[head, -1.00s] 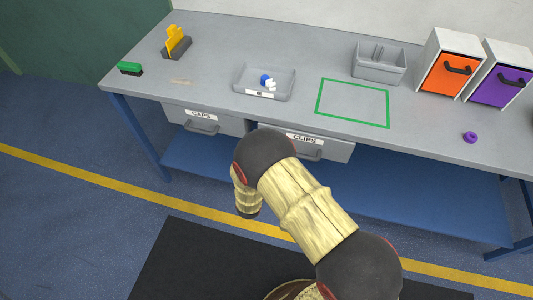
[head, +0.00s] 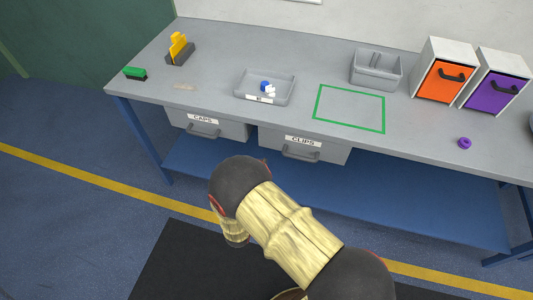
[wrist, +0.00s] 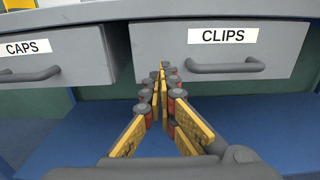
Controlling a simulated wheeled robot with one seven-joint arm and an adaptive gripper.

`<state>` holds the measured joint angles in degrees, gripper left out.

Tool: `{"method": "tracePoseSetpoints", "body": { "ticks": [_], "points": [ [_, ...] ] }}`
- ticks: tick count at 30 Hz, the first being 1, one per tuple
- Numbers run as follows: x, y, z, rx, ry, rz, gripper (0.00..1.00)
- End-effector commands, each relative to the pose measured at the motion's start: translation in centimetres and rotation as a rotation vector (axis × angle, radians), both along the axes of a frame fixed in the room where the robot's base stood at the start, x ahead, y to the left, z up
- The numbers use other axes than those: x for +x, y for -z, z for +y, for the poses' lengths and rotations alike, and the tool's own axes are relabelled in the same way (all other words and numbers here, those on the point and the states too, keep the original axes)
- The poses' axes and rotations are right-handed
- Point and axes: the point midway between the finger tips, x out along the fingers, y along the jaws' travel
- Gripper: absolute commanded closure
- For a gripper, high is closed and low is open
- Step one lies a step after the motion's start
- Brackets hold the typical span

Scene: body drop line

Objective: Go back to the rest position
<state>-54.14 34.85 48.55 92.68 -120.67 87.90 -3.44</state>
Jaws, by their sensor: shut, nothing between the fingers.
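My gripper (wrist: 162,80) shows in the wrist view, its yellow fingers meeting at the tips with nothing between them. It points at the bench front, in front of the gap between the CAPS drawer (wrist: 60,52) and the CLIPS drawer (wrist: 225,48). In the head view my arm reaches over the floor in front of the bench, and its gripper is hidden. The CAPS drawer (head: 207,124) and CLIPS drawer (head: 303,144) both hang under the bench top and look closed.
On the bench (head: 215,65) stand a grey tray (head: 246,95) with blue and white pieces, a divided grey bin (head: 376,72), an orange-front cabinet (head: 444,82), a purple-front cabinet (head: 494,94), a purple ring (head: 464,143), a green brush (head: 135,73) and a yellow item (head: 178,45). A blue lower shelf (head: 340,190) runs below.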

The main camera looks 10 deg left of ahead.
Motion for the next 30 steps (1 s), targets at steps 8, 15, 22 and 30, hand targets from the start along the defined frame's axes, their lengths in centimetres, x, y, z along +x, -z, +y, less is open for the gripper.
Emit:
{"method": "tracePoseSetpoints", "body": {
  "ticks": [8, 15, 22, 30],
  "points": [
    [-3.3, -0.1, 0.3, 0.000, -0.002, 0.000, 1.00],
    [-3.7, 0.0, 0.3, 0.000, 0.001, -0.001, 1.00],
    [-4.1, 1.7, -1.8, 0.006, 0.072, 0.061, 1.00],
    [-8.8, 2.1, -12.8, 0.094, 0.498, 0.218, 1.00]
  ]
}}
